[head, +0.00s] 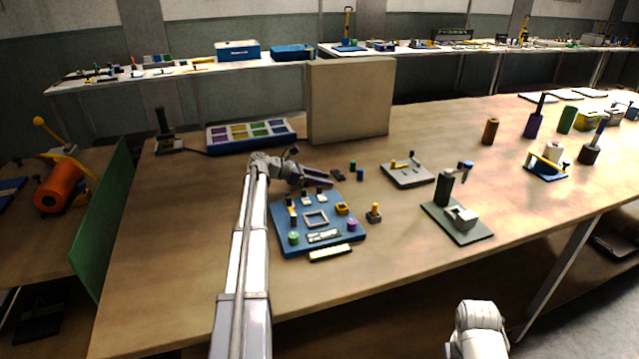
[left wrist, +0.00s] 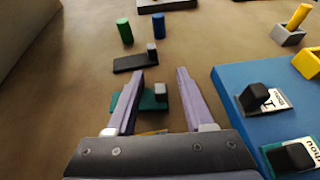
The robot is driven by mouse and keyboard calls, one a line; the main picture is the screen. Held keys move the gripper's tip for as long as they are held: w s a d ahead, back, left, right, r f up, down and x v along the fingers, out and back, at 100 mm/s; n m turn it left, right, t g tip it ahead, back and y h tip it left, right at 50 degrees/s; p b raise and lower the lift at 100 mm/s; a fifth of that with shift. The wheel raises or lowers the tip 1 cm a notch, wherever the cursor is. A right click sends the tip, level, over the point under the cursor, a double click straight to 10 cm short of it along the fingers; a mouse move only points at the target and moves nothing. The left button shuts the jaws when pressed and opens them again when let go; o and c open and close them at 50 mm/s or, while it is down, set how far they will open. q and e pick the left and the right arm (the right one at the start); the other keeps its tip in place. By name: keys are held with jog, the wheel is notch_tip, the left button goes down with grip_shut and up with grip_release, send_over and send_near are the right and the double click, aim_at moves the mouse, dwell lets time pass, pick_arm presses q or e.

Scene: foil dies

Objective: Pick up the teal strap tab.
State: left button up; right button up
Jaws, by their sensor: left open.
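The teal strap tab (left wrist: 150,101) lies flat on the bench in the left wrist view, with a small grey block standing on it. My left gripper (left wrist: 160,72) is open, its two purple fingers on either side of the tab, with the left finger overlapping part of it in the picture. Nothing is held. I cannot tell how high the fingertips are above the bench. In the head view my left gripper (head: 322,182) is left of a small dark strap tab (head: 338,175), and the teal tab cannot be made out there.
The dark tab (left wrist: 134,63) lies just beyond my fingertips. Green (left wrist: 125,31) and blue (left wrist: 159,26) cylinders stand behind it. A blue board (left wrist: 232,76) with labelled blocks is close on the right. A large beige box (head: 350,100) stands behind. Bench left of my arm is clear.

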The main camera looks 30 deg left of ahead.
pick_arm(q)
grip_shut()
dwell(0.3)
jog(key=shift+r, duration=0.1)
dwell(0.4)
